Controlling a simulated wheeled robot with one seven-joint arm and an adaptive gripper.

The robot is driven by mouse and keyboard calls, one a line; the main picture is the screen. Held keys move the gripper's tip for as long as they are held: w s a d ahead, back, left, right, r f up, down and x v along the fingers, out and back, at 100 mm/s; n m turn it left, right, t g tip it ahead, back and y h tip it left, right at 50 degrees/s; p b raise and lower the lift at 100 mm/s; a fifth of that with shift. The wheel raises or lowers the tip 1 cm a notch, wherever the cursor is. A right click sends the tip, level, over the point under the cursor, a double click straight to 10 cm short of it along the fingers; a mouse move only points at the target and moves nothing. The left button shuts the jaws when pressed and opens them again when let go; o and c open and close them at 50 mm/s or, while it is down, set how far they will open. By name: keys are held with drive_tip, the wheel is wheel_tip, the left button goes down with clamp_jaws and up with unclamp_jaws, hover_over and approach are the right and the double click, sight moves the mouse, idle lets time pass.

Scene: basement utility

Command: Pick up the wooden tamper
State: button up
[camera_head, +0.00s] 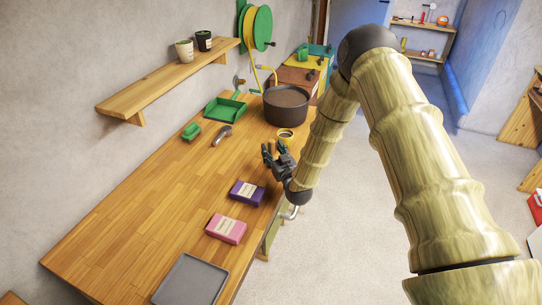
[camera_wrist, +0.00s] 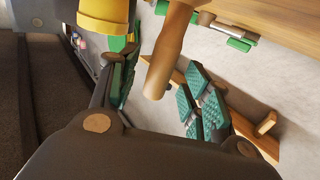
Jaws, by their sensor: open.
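The wooden tamper (camera_wrist: 166,55) shows in the wrist view as a plain wooden handle with a rounded near end. Its far end is cut off by the top edge. My gripper (camera_wrist: 163,78) is open, with one green-padded finger on each side of the handle in the picture. Contact with the handle cannot be told. In the head view my gripper (camera_head: 271,153) is over the workbench (camera_head: 150,190), near its right edge. I cannot make out the tamper there; the gripper may hide it.
A green tray (camera_head: 225,110), green box (camera_head: 191,131) and metal hook (camera_head: 222,135) lie left. Purple (camera_head: 247,193) and pink (camera_head: 226,229) packets lie nearer. The bench's left part is clear.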

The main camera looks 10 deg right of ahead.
drive_tip(key=shift+w+a+p, duration=0.1)
drive_tip(key=shift+w+p, duration=0.25)
drive_tip(key=shift+w, duration=0.7)
drive_tip(key=shift+c, duration=0.2)
drive_tip(key=c, duration=1)
clamp_jaws()
drive_tip(key=shift+w+r, duration=0.1)
